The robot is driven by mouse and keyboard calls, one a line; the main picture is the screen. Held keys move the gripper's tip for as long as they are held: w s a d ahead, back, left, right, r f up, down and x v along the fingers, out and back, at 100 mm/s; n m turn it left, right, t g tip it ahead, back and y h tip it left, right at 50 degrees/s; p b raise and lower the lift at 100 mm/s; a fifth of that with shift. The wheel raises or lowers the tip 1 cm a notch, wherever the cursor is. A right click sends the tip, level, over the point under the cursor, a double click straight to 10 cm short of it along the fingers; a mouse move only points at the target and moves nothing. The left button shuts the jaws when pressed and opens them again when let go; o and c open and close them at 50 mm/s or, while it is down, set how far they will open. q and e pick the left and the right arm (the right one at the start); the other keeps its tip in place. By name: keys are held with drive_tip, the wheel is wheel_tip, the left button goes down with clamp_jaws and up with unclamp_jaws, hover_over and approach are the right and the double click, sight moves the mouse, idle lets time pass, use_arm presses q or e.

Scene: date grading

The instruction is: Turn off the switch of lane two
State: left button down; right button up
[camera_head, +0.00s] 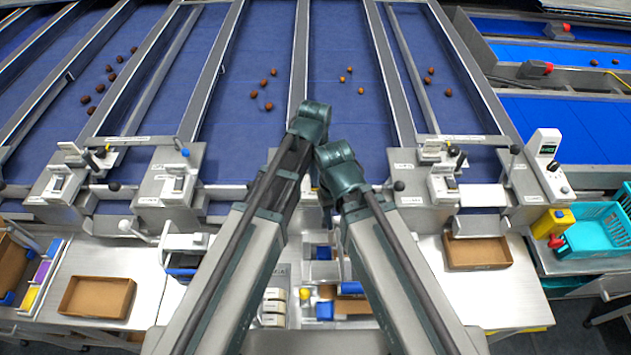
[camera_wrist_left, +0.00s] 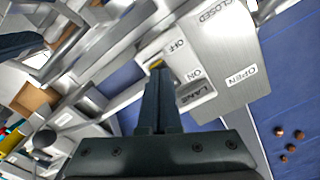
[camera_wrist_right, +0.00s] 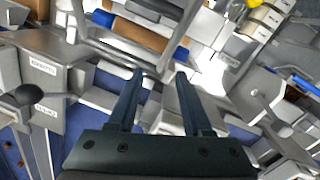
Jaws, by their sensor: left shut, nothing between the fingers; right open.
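In the left wrist view a lane switch plate (camera_wrist_left: 196,95) carries the words OFF, ON and LANE; its number is not readable. My left gripper (camera_wrist_left: 158,72) is shut and empty, its tips over this switch. A small yellow part (camera_wrist_left: 156,63) shows at the tips on the OFF side; I cannot tell whether they touch. In the head view my arms meet at the centre and hide this switch and the fingertips. My right gripper (camera_wrist_right: 161,74) is open and empty above a metal frame and white parts.
Other switch boxes stand at the lane ends, at left (camera_head: 60,186), centre left (camera_head: 178,184) and right (camera_head: 445,186). A metal plate (camera_wrist_left: 222,70) labelled CLOSED and OPEN lies beside the left gripper. Dates (camera_head: 265,83) lie on the blue belts. A black knob lever (camera_wrist_right: 30,95) stands left of the right gripper.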

use_arm(q)
drive_tip(key=shift+f+b, duration=0.45)
drive_tip(key=shift+f, duration=0.05)
use_arm(e)
drive_tip(key=shift+f, duration=0.45)
use_arm(q)
drive_tip(key=shift+r, duration=0.1)
wheel_tip(320, 180, up, 7)
drive_tip(key=p, duration=0.7)
use_arm(e)
wheel_tip(320, 180, up, 7)
